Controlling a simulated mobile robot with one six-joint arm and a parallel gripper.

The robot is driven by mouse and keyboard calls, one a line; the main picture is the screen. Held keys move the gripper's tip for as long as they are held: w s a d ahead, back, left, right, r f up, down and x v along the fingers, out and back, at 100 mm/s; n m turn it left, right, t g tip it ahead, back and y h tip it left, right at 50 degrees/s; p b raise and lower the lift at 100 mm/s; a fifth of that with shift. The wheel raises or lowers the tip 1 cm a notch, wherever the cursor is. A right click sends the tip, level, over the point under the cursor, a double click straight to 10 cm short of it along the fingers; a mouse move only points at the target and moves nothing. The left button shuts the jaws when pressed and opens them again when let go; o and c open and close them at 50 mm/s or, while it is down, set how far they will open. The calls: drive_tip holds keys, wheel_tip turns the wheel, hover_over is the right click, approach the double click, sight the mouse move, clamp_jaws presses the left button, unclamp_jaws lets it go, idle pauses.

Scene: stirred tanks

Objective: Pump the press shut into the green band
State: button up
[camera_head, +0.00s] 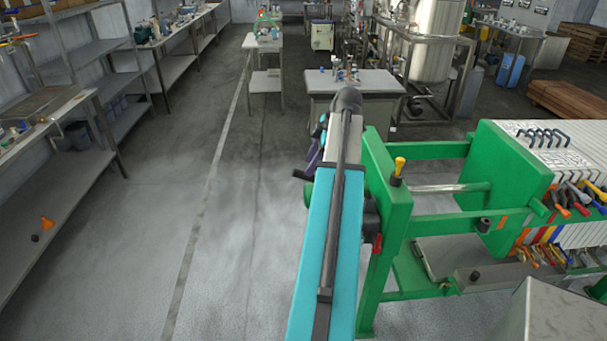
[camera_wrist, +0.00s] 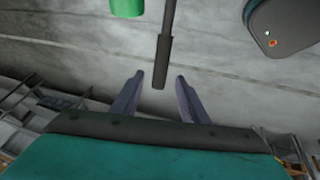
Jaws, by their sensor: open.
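The green filter press (camera_head: 385,215) stands at right in the head view, with a green moving block (camera_head: 505,185) and a pale rod (camera_head: 450,188) between its end frame and that block. My teal arm reaches forward beside the end frame and mostly hides my gripper there. In the wrist view my gripper (camera_wrist: 159,76) has its two purple fingers apart. A dark lever-like bar (camera_wrist: 163,55) with a thicker grip end shows between the fingers in the picture. I see no contact, and its depth is unclear. I cannot make out a gauge or green band.
A green cylinder (camera_wrist: 127,7) and a dark box with small lights (camera_wrist: 283,25) are near the bar. A grey table (camera_head: 370,83) stands ahead, and shelves and benches (camera_head: 65,140) line the left. The floor (camera_head: 220,220) between is clear.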

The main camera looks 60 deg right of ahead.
sight(303, 176)
drive_tip(key=shift+p+x, duration=1.1)
drive_tip(key=shift+x, duration=2.6)
clamp_jaws()
